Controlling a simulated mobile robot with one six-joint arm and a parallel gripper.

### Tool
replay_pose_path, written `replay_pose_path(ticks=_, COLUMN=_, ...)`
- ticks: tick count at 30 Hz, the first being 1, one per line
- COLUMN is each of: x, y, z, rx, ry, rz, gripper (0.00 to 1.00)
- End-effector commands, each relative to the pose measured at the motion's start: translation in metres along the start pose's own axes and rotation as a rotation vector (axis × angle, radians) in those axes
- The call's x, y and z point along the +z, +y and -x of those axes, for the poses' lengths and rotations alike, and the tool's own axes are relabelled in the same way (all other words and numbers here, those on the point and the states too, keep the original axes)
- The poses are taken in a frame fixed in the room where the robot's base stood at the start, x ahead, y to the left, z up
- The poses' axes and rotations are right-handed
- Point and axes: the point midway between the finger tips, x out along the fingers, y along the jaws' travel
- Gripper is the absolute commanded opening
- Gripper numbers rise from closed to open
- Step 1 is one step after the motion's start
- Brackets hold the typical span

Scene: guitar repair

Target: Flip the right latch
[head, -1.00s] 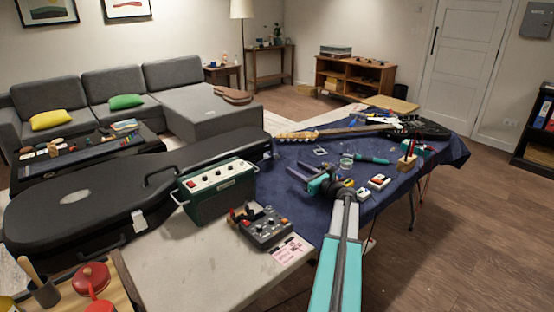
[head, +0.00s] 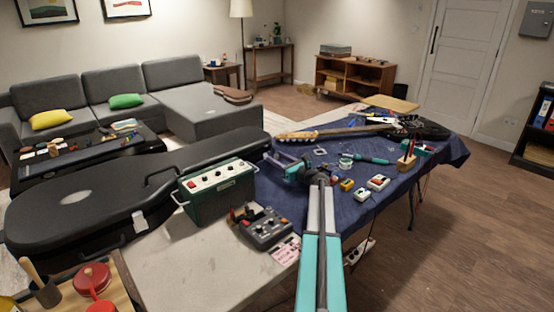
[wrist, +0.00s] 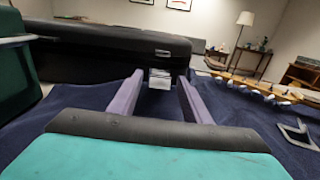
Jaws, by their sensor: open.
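The black guitar case (head: 75,210) lies closed on the left part of the table; its side also shows in the wrist view (wrist: 110,55). The right latch (wrist: 160,76), a pale metal piece low on the case's side, is straight ahead between my fingers in the wrist view. I cannot tell whether they touch it. A small metal fitting (wrist: 162,52) sits above it. The right latch cannot be made out in the head view; the left latch (head: 139,222) shows there. My gripper (head: 277,160) is open and empty, low over the blue cloth, facing the case.
The green amplifier (head: 218,190) stands close left of my gripper, with a pedal unit (head: 266,228) before it. A guitar neck (head: 330,132) lies beyond and to the right. A metal bracket (wrist: 298,135) and small pedals (head: 378,182) lie on the blue cloth (head: 330,178).

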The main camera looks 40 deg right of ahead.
Motion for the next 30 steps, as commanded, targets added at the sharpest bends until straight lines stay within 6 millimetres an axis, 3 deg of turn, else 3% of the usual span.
replay_pose_path(ticks=12, x=0.0001, y=0.0002, z=-0.0062, rx=0.0, ry=0.0, rz=0.0, gripper=0.44)
replay_pose_path(ticks=13, x=0.0001, y=0.0001, z=-0.0061, rx=0.0, ry=0.0, rz=0.0, gripper=0.42)
replay_pose_path(ticks=21, x=0.0001, y=0.0, z=-0.0058, rx=0.0, ry=0.0, rz=0.0, gripper=0.0)
replay_pose_path(ticks=30, x=0.0009, y=0.0012, z=-0.0068, rx=0.002, ry=0.004, rz=0.0, gripper=0.0)
